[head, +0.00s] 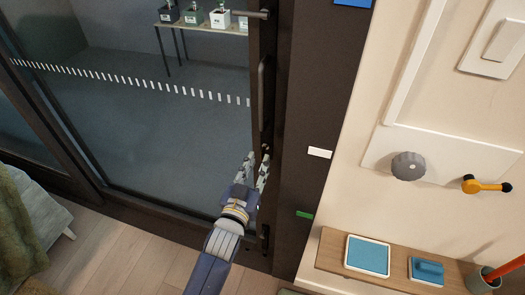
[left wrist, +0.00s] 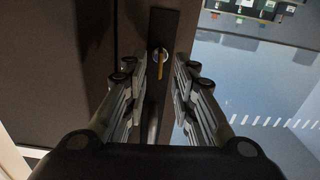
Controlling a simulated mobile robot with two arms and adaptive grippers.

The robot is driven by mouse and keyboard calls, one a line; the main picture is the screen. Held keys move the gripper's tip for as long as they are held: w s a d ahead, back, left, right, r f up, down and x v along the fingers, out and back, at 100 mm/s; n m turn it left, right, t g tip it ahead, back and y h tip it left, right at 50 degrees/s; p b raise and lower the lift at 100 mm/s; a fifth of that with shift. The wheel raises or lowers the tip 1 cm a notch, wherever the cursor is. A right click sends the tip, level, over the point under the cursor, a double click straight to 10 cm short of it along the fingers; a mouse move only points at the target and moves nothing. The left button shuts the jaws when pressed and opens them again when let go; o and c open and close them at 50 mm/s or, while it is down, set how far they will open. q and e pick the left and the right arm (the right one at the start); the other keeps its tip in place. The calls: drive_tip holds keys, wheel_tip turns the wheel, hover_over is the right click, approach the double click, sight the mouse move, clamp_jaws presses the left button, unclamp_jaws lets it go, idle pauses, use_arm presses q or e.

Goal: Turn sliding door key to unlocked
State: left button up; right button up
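The sliding door (head: 150,110) is a dark-framed glass door with a dashed white line across the pane. In the left wrist view the brass key (left wrist: 159,70) sits in a round silver lock on a dark plate (left wrist: 163,22) of the frame. My left gripper (head: 258,160) reaches up to the lock on the door's right upright. In the left wrist view its fingers (left wrist: 158,76) are open, one on each side of the key, with visible gaps. Whether the fingertips are level with the key in depth I cannot tell. My right gripper is not in view.
A long dark handle (head: 264,90) runs up the door frame above the lock. To the right, a wall panel holds a grey knob (head: 408,166) and a yellow-black lever (head: 485,185). A wooden shelf (head: 335,245) with blue items juts out below.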

sight(263, 153)
use_arm(q)
drive_tip(key=shift+x, duration=2.55)
clamp_jaws()
